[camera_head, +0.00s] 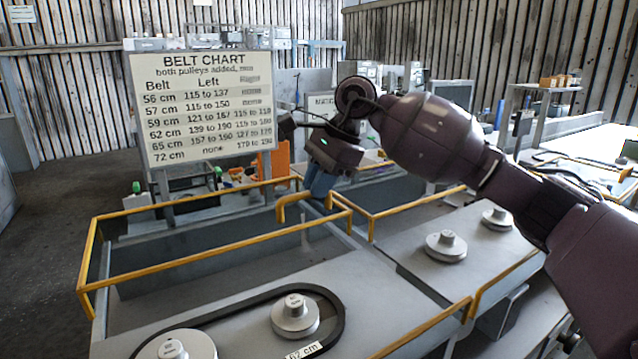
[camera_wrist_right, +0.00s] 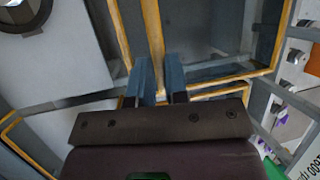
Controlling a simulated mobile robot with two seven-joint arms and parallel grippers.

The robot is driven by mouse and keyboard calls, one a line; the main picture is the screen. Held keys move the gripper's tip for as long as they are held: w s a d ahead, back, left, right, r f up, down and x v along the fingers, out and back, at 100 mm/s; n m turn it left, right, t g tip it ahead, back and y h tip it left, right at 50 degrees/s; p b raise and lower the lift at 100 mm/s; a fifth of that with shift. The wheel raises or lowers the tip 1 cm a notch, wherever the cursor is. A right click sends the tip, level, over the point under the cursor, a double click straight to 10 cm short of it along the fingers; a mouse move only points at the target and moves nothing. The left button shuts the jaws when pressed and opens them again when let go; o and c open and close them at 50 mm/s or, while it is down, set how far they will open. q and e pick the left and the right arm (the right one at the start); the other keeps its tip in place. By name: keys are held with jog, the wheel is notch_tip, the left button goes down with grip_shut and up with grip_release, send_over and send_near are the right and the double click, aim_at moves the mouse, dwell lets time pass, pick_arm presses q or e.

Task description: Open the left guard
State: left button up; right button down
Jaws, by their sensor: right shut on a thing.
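The left guard (camera_head: 215,257) is a yellow-edged frame over the back part of the left bay in the head view. A short yellow bar (camera_head: 281,208) stands at its right end. My right gripper (camera_head: 318,187) points down there, with its blue fingers at the yellow bars. In the right wrist view, my right gripper (camera_wrist_right: 160,75) has a yellow bar (camera_wrist_right: 154,35) running in between its two fingers, and it is shut on the guard. The exact contact is partly hidden. My left gripper is out of view.
The left bay holds a black belt (camera_head: 338,318) around two pulleys, one a grey pulley (camera_head: 295,314). The right bay holds two pulleys, one nearer (camera_head: 446,246). A belt chart sign (camera_head: 207,108) stands behind the left bay. A yellow right guard frame (camera_head: 420,203) lies close beside my gripper.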

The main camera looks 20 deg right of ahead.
jog(key=shift+w+r, duration=0.1)
jog(key=shift+r, duration=0.05)
jog(key=c, duration=1.4)
grip_release()
jog(key=shift+w, duration=0.1)
jog(key=shift+o, duration=1.3)
jog(key=shift+w, duration=0.1)
jog(key=shift+d+r, duration=0.15)
jog(key=shift+r, duration=0.1)
pick_arm(q)
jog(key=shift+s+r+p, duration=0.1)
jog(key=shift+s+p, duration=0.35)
jog(key=shift+p, duration=0.05)
pick_arm(e)
jog(key=v, duration=1)
jog(key=shift+s, duration=0.2)
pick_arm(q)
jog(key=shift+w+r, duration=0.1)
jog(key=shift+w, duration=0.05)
